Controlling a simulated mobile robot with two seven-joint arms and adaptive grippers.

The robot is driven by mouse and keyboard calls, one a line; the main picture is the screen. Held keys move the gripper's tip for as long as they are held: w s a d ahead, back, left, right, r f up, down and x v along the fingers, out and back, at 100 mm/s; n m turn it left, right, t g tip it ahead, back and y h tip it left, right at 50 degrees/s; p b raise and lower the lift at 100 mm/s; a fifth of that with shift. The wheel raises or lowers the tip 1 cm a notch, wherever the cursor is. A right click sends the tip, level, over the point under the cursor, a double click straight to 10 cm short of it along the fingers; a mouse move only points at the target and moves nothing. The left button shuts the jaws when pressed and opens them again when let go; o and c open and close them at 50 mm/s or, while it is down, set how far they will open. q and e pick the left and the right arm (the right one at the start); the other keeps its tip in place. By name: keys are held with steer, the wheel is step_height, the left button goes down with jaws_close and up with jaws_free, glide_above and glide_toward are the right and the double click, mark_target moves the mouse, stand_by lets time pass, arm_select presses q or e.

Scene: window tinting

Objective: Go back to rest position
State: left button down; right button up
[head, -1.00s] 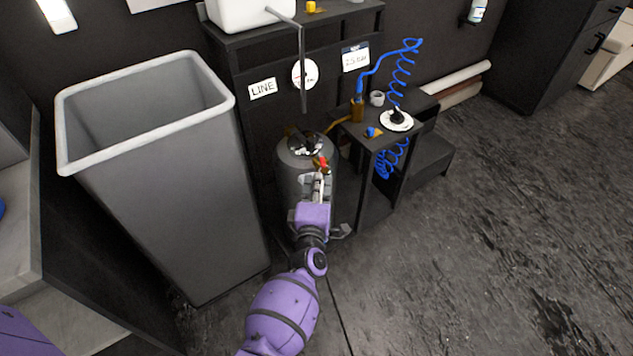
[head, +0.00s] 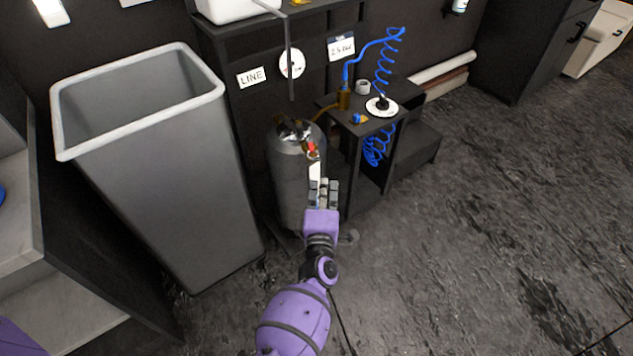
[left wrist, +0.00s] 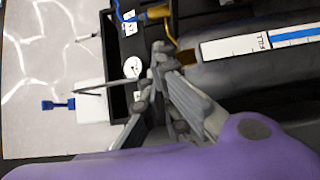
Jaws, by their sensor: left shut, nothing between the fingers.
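My left gripper (head: 322,186) is shut and empty, at the end of my purple arm in the middle of the head view. It is in front of the grey metal tank (head: 287,165), which has a red-tipped valve (head: 311,150) near its top. In the left wrist view the gripper (left wrist: 160,60) shows with its fingers together, and the tank with a white and blue level strip (left wrist: 260,42) lies beyond. I cannot tell the exact gap between gripper and tank. My right gripper is not in view.
A large grey bin (head: 160,170) stands to the left. A dark stand (head: 365,125) with a coiled blue hose (head: 383,65) and a white round plate (head: 382,107) is right of the tank. The dark floor (head: 500,220) on the right is clear.

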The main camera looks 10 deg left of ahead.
arm_select(q)
steer(key=shift+s+d, duration=0.3)
steer(key=shift+s, duration=0.05)
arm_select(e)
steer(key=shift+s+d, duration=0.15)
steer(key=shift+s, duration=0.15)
arm_select(q)
steer(key=shift+w, duration=0.1)
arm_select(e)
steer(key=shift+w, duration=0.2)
